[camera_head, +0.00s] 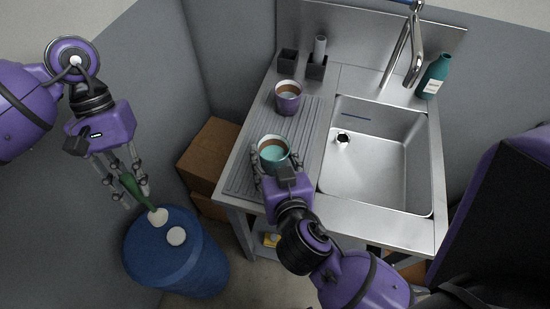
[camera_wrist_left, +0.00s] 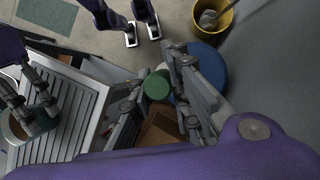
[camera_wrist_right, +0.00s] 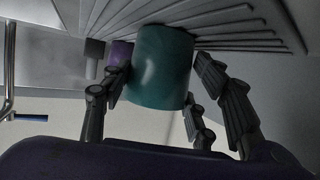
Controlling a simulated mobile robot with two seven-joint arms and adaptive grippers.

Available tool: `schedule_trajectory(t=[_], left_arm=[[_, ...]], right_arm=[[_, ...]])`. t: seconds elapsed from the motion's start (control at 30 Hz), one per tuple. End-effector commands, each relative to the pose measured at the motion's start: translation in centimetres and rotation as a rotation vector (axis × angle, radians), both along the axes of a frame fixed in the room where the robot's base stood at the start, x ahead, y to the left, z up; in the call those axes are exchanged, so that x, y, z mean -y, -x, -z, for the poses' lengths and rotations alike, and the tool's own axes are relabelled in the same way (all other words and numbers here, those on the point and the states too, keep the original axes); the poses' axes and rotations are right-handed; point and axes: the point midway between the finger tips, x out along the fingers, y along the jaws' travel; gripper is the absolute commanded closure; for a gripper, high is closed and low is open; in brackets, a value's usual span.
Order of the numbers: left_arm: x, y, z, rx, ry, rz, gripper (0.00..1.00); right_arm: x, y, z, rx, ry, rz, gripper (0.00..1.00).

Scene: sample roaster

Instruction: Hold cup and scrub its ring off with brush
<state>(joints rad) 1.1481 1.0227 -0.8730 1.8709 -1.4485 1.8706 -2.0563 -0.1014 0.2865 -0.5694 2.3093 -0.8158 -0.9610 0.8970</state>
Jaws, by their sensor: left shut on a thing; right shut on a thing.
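A teal cup (camera_head: 274,158) with a brown ring inside its pale rim is over the ridged drainboard (camera_head: 242,181). My right gripper (camera_head: 276,164) is shut on the cup, one finger on each side; the cup (camera_wrist_right: 163,68) fills the space between the fingers in the right wrist view. I cannot tell if its base touches the board. My left gripper (camera_head: 125,188) is shut on the green handle of a brush (camera_head: 132,186), well left of the sink unit. The brush has a pale head (camera_head: 158,217) pointing down over a blue barrel. The left wrist view shows the handle's green end (camera_wrist_left: 157,86).
A purple cup (camera_head: 289,104), also with a brown band inside, stands behind the teal one. The sink basin (camera_head: 370,175) is empty, with a tap (camera_head: 402,50) and a teal bottle (camera_head: 434,77) behind. The blue barrel (camera_head: 150,245) and cardboard boxes (camera_head: 210,150) stand left of the unit.

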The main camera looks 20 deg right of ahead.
Motion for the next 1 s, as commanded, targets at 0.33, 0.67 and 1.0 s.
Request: schedule_trajectory(t=[0.33,0.67,1.0], left_arm=[[0.0,0.0,0.0,0.0,0.0,0.0,1.0],[0.0,0.0,0.0,0.0,0.0,0.0,1.0],[3.4,-1.7,-2.5,0.02,0.008,0.06,1.0]], right_arm=[[0.0,0.0,0.1,-0.001,-0.001,0.0,0.81],[0.0,0.0,0.1,-0.001,-0.001,0.0,0.81],[0.0,0.0,0.1,-0.002,-0.001,0.0,0.81]])
